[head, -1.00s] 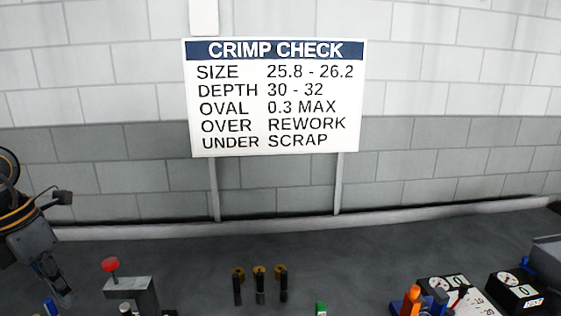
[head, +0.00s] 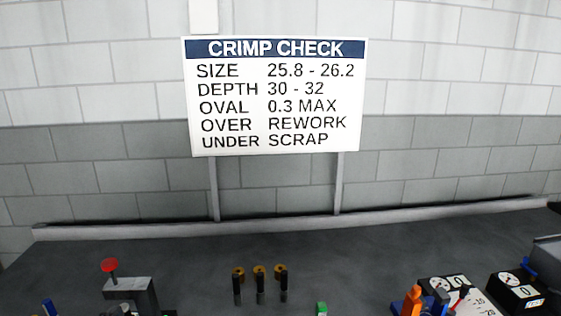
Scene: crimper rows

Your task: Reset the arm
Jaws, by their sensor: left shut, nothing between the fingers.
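Neither of my grippers shows in the head view now, and no arm is in the picture. The crimp check sign (head: 275,97) stands on two posts at the back, with lines for size, depth, oval, over and under. Below it, a row of three dark upright pieces with brass-coloured tops (head: 260,283) stands on the dark bench top (head: 200,258). A grey press-like fixture with a red knob (head: 131,291) stands to the left of them.
At the right are a black box with a dial (head: 516,291), a white-faced gauge panel (head: 437,283) and an upright orange piece (head: 412,300). A small green block (head: 321,308) is at the front edge of the picture. The rear of the bench is clear.

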